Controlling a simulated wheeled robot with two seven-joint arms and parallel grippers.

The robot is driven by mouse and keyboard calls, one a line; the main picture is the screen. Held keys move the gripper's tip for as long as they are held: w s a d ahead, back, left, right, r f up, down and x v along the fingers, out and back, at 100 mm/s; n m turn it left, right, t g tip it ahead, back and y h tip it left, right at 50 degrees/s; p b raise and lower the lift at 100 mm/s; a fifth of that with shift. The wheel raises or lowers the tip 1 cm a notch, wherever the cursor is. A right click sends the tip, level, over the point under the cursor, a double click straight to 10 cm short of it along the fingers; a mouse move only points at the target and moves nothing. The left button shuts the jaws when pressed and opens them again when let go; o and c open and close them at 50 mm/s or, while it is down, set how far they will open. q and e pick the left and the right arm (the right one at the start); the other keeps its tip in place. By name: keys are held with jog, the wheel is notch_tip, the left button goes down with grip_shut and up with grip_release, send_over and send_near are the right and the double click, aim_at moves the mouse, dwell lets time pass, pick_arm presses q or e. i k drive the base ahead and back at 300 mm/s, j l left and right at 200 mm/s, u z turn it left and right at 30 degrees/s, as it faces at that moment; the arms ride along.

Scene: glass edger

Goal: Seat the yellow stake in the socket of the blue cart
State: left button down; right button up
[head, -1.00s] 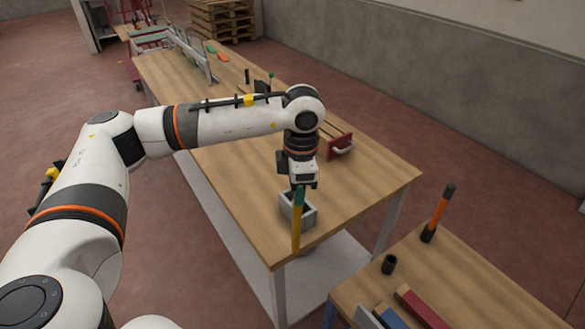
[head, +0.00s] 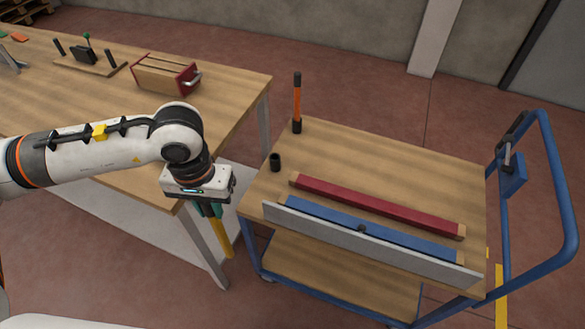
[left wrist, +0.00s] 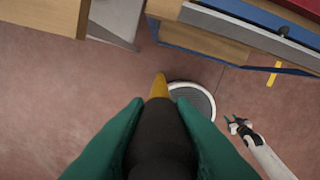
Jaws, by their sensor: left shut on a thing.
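My left gripper (head: 207,209) is shut on the yellow stake (head: 221,238). The stake hangs below the fingers, slightly tilted in the head view, over the gap between the workbench and the blue cart (head: 390,165). In the left wrist view, the green fingers (left wrist: 160,140) clasp the stake's dark upper part, and its yellow end (left wrist: 158,88) points away. My right gripper (left wrist: 238,124) shows small in the left wrist view, with fingers apart and empty.
An orange stake (head: 297,98) stands upright in a second socket behind the empty one. A red bar (head: 375,205), a blue bar (head: 370,228) and a grey panel (head: 350,240) lie along the cart's front. The workbench (head: 225,85) is at left, with a red-ended box (head: 165,75).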

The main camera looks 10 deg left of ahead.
aim_at(275, 168)
jog(key=j+z, duration=0.5)
jog(key=k+j+z, duration=0.15)
jog(key=j+z, duration=0.2)
jog(key=z, duration=0.15)
jog(key=i, duration=0.5)
